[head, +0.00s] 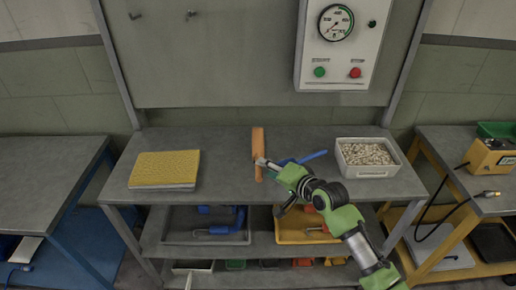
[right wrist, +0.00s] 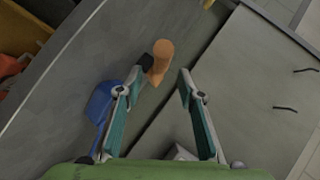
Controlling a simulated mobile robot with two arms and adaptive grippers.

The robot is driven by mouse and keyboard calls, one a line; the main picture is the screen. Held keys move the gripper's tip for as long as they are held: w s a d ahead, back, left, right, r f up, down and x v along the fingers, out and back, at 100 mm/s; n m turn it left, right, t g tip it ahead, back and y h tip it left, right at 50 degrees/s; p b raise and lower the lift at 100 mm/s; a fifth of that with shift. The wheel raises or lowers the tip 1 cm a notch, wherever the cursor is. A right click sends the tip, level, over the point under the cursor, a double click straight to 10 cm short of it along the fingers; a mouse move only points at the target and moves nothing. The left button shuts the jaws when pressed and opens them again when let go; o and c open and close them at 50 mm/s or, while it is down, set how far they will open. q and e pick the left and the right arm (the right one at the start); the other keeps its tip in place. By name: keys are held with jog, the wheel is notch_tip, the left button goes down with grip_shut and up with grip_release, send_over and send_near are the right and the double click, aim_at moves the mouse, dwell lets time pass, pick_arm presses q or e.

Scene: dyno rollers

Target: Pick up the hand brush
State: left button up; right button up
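The orange-brown hand brush (head: 258,141) lies on the grey workbench near its middle, with its wide part toward the back and a narrow end toward the front. My right gripper (head: 264,163) is at its narrow part in the head view and covers some of it. In the right wrist view the brush (right wrist: 161,56) shows at the fingertips of my right gripper (right wrist: 166,68). The two fingers are apart. The left fingertip overlaps the brush's edge; I cannot tell if they touch. My left gripper is not in view.
A blue tool (head: 313,156) lies close to the right of my gripper, partly hidden by it. A white bin of pellets (head: 368,173) stands at the right, a yellow pad (head: 165,168) at the left. A gauge panel (head: 339,50) hangs behind. The bench is clear between pad and brush.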

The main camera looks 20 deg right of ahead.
aim_at(258, 155)
jog(key=shift+d+p+x, duration=0.1)
jog(key=shift+p+x, duration=0.1)
jog(key=shift+x, duration=1.15)
jog(key=shift+d+p+x, duration=0.15)
jog(key=shift+p+x, duration=0.05)
jog(key=shift+x, duration=1.15)
jog(key=shift+w+r, duration=0.15)
grip_shut()
